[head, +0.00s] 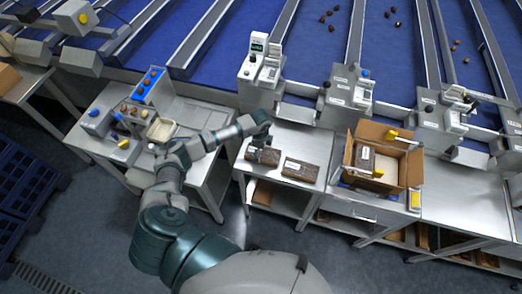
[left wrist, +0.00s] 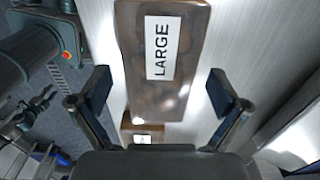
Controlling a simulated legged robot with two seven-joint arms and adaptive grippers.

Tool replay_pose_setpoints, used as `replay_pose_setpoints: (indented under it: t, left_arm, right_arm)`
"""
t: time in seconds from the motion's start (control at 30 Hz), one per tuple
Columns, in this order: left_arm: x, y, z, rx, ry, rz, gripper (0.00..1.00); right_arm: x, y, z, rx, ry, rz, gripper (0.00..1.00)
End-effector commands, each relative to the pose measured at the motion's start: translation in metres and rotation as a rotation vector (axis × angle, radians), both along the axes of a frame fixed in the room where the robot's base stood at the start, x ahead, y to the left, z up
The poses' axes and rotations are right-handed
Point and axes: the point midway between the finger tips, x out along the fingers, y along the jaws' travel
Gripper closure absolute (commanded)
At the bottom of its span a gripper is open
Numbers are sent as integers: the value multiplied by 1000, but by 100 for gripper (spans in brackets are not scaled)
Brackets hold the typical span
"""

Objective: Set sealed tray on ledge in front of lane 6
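Two dark brown sealed trays lie on the metal bench, a left tray (head: 266,157) and a right tray (head: 302,171) with a white label. My left gripper (head: 261,140) is over the left tray and partly covers it. In the left wrist view a brown tray (left wrist: 158,98) with a white "LARGE" label lies between the fingers of my left gripper (left wrist: 160,92). The fingers are open, with gaps on both sides of the tray. I cannot tell for certain which tray this is. The lane numbers are too small to read. My right gripper is not identifiable.
Lane machines (head: 260,72) line the blue conveyor behind.

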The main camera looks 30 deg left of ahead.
Motion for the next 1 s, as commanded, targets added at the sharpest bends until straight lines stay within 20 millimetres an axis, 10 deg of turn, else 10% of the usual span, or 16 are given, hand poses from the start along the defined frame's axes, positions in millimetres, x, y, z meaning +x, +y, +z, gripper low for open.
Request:
replay_pose_setpoints:
  t: [0.27,0.7,1.0]
  left_arm:
    - [1,-1,7,-1,-2,-1,1]
    - [0,0,96,0,-4,-2,1]
    - [0,0,122,0,-1,0,1]
  right_arm:
    - [0,0,1,0,0,0,60]
    - [0,0,-9,0,1,0,60]
    - [-1,0,-11,1,1,-1,60]
